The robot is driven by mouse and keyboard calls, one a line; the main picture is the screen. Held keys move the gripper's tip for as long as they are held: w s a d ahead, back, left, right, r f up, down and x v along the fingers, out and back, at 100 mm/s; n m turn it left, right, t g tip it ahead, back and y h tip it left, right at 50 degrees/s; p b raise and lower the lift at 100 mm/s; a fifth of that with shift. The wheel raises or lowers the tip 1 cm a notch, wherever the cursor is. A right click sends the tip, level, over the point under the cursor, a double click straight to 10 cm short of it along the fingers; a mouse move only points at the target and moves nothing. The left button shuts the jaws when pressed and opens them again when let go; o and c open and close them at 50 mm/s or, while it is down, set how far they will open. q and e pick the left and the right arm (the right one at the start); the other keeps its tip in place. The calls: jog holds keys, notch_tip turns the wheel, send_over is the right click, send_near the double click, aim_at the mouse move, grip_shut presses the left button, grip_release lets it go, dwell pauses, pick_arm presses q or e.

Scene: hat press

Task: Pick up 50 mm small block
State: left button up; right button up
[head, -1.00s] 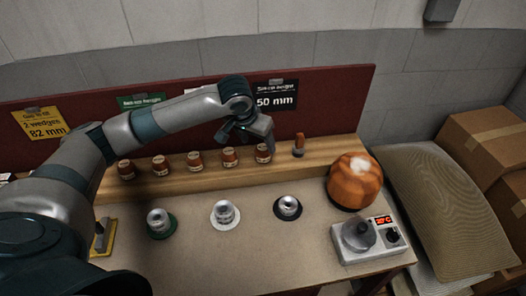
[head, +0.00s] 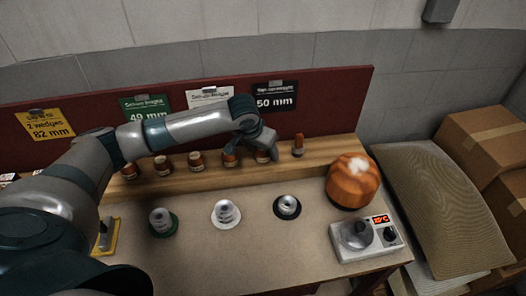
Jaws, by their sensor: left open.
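Several small orange-brown blocks with pale labels stand in a row on the wooden shelf (head: 180,183) at the back of the table. Their labels are too small to read, so I cannot tell which is the 50 mm one. My left gripper (head: 252,151) is open and points down over the right part of the row. It is at a block (head: 231,160) and another block (head: 263,157), partly covering their tops; I cannot tell whether it touches either. A slimmer block (head: 298,147) stands alone to its right. My right gripper is not in view.
A black 50 mm sign (head: 275,97) hangs on the red back panel. Three metal pieces on green, white and black discs (head: 287,207) stand on the table. An orange dome (head: 354,180) and a control box (head: 365,238) are at the right. The table's front middle is clear.

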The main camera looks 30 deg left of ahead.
pick_arm(q)
jog(key=shift+c, duration=0.6)
jog(key=c, duration=1.1)
jog(key=shift+o, duration=0.2)
